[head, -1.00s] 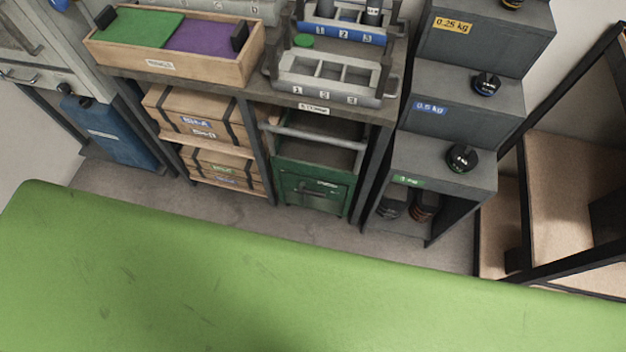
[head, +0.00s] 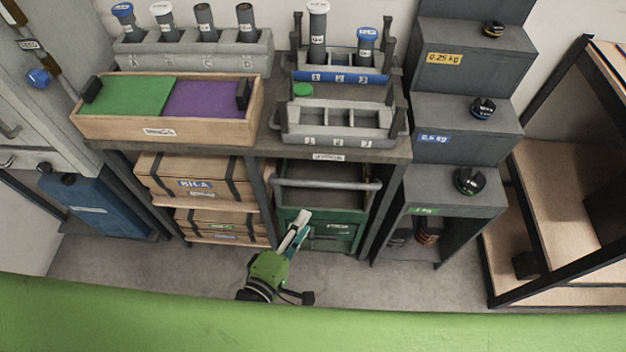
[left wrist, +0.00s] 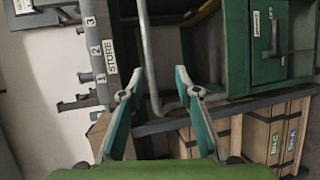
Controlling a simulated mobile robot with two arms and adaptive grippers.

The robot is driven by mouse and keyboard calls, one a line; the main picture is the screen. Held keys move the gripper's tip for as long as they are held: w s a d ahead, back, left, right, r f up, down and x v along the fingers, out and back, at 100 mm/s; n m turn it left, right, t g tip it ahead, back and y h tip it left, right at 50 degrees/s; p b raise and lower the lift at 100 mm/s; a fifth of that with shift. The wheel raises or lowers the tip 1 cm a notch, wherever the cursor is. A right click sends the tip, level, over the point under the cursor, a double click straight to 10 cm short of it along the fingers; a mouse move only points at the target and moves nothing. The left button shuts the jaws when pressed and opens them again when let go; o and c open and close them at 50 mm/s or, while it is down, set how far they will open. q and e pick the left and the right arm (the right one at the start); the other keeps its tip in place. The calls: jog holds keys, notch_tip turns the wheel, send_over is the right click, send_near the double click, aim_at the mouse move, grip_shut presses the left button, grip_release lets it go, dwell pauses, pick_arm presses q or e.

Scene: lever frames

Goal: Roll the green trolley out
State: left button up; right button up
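The green trolley (head: 345,228) stands under the bench, between the wooden boxes and the grey stepped stand. Its grey handle bar (head: 327,184) runs across its front near the top. My left gripper (head: 299,222) is in front of the trolley, below the bar, and hides part of its front. In the left wrist view the gripper (left wrist: 160,72) is open, its two teal fingers apart. The bar (left wrist: 147,50) shows between and beyond them in the picture; contact cannot be told. The trolley's front (left wrist: 268,40) is at upper right there. My right gripper is not in view.
The bench (head: 300,152) carries a wooden tray (head: 160,131) and racks. Wooden boxes (head: 195,185) lie on shelves left of the trolley. The grey stepped stand (head: 455,185) with weights is at right. A strip of grey floor (head: 190,275) in front is clear.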

aim_at(325, 187)
pick_arm(q)
jog(key=shift+t, duration=0.3)
jog(key=x, duration=0.4)
jog(key=r+x, duration=0.1)
jog(key=x, duration=0.8)
jog(key=shift+w+d+r, duration=0.15)
jog(key=shift+d+r, duration=0.15)
jog(key=shift+r, duration=0.1)
jog(key=shift+w, duration=0.2)
jog(key=shift+w+d, duration=0.1)
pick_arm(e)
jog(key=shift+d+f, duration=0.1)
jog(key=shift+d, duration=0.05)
pick_arm(q)
grip_shut()
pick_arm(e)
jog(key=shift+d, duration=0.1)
